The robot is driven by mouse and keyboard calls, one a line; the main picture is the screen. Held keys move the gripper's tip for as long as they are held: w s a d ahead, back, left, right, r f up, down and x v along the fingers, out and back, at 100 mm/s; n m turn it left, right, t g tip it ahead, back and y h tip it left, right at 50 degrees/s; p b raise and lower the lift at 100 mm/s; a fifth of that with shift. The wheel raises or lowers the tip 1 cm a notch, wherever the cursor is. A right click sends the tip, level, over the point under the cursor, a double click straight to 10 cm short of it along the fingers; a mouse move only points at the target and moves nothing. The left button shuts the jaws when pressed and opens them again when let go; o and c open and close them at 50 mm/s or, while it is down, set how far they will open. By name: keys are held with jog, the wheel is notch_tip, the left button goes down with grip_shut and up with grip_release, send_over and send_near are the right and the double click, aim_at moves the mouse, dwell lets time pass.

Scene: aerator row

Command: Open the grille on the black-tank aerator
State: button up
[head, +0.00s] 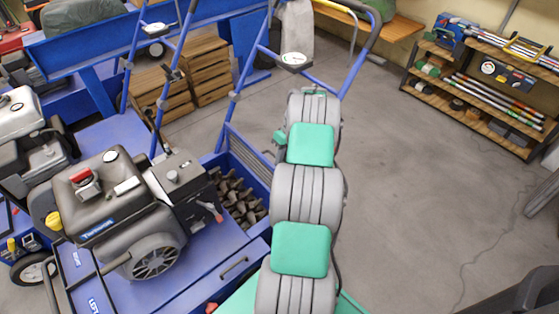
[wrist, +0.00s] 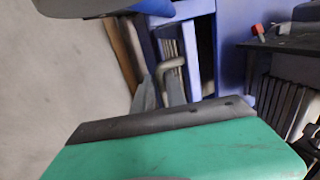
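The black-tank aerator (head: 110,200) stands at left of centre in the head view, with a dark engine and tank on a blue deck and an open bay of dark tines behind. In the wrist view, a grey slatted grille (wrist: 173,44) sits in a blue frame, with a bent grey handle (wrist: 171,64) in front. My gripper (wrist: 160,88) shows two grey fingers, apart, close to the handle's lower end. I cannot tell whether they touch it. In the head view my arm hides the gripper. How far the grille stands open is unclear.
A silver-tank machine (head: 22,112) stands at the far left. Blue handlebars (head: 262,50) rise near my arm. Wooden crates (head: 208,78) stand behind, and a shelf rack (head: 480,80) stands at the back right. The grey floor (head: 415,190) to the right is clear.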

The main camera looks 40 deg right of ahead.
jog(key=shift+o, duration=1.4)
jog(key=shift+w, duration=0.15)
jog(key=shift+w+a+r, duration=0.1)
jog(key=p+v, duration=0.2)
jog(key=v, duration=0.5)
jog(key=shift+r+p, duration=0.35)
